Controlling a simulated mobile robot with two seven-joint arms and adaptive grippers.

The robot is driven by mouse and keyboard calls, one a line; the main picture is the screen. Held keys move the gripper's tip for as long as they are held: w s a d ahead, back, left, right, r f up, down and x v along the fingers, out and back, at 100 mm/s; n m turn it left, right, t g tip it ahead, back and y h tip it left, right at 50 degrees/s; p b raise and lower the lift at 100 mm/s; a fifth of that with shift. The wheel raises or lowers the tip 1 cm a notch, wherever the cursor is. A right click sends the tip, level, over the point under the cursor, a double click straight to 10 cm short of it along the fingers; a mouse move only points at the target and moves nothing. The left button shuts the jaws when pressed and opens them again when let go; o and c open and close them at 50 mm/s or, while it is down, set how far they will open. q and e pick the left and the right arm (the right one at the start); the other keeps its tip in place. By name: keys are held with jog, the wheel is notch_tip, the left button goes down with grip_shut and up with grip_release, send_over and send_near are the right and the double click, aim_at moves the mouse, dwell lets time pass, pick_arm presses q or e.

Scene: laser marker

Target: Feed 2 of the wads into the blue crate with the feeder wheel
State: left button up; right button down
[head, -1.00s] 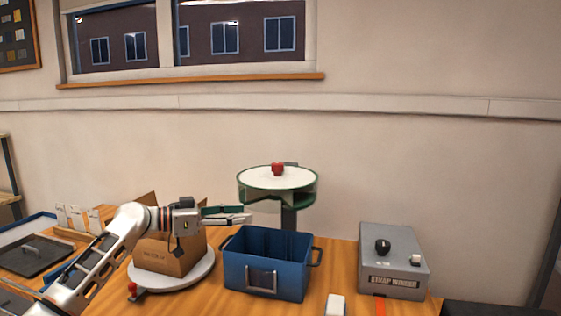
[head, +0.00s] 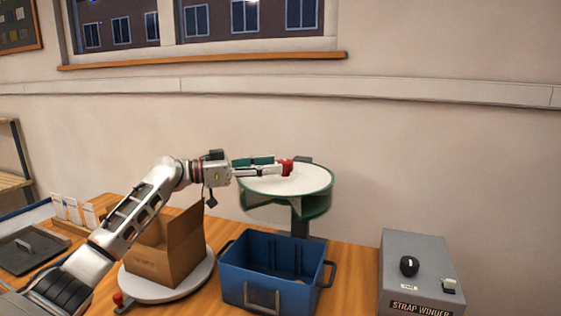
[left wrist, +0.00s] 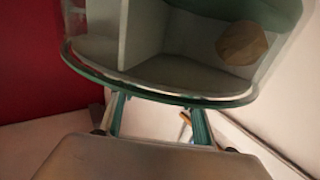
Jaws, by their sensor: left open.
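The feeder wheel (head: 262,184) is a round white-topped drum with a green rim on a post, behind the blue crate (head: 245,284). A red knob (head: 287,167) stands on its top. My left gripper (head: 277,167) is open, its fingertips at the red knob over the wheel's top; I cannot tell whether they touch it. In the left wrist view the wheel's divided compartments (left wrist: 140,30) show close up, with a brown wad (left wrist: 241,43) in the one on the right. The crate's inside shows only partly, and I see no wad there. My right gripper is not in view.
An open cardboard box (head: 165,258) stands on a white turntable (head: 195,281) left of the crate. A grey strap winder box (head: 420,268) is at the right. A dark tray (head: 28,248) and a rack of white cards (head: 75,208) lie far left. The wall is close behind the wheel.

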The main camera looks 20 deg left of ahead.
aim_at(280, 161)
pick_arm(q)
jog(key=shift+p+x, duration=0.3)
jog(key=shift+x, duration=1.45)
jog(key=shift+w, duration=0.1)
grip_shut()
jog(key=shift+a, duration=0.1)
